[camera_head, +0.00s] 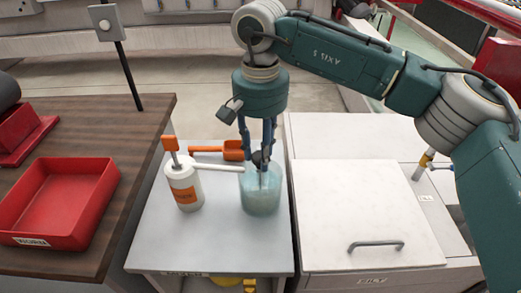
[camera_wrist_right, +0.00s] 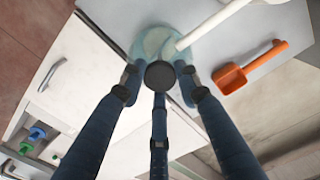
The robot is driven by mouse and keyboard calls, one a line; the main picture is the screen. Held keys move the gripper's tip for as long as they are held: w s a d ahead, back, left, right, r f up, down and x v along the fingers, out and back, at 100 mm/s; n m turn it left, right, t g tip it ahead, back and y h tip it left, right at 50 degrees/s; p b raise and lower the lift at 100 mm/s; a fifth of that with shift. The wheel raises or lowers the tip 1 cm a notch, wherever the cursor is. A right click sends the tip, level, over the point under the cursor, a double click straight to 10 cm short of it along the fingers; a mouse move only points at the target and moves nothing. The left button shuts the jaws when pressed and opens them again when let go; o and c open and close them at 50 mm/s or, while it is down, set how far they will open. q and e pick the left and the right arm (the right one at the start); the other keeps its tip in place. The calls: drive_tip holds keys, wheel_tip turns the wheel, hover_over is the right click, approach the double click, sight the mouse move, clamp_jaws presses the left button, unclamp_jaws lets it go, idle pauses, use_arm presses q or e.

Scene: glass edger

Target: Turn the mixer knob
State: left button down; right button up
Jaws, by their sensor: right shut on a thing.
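My right gripper (camera_head: 262,160) comes down from above over a translucent pale blue-green jar (camera_head: 262,197) on the grey table. In the right wrist view, its fingers (camera_wrist_right: 159,85) close around a dark round knob (camera_wrist_right: 160,74) above the jar. A pale shaft shows below the fingertips inside the jar in the head view. The fingers hide the knob's sides. I cannot tell how far the knob is turned. My left gripper is in neither view.
A white bottle (camera_head: 184,187) with an orange top has its long white spout close to the jar. An orange scoop (camera_head: 232,151) lies behind. A red tray (camera_head: 60,203) sits on the brown table at left. A white cabinet (camera_head: 365,215) with a handle stands right of the jar.

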drive_tip(key=shift+w+r, duration=0.15)
drive_tip(key=shift+r, duration=0.1)
drive_tip(key=o, duration=1.1)
drive_tip(key=shift+c, duration=0.2)
drive_tip(key=shift+o, duration=0.4)
drive_tip(key=shift+f, duration=0.1)
wheel_tip(320, 180, up, 12)
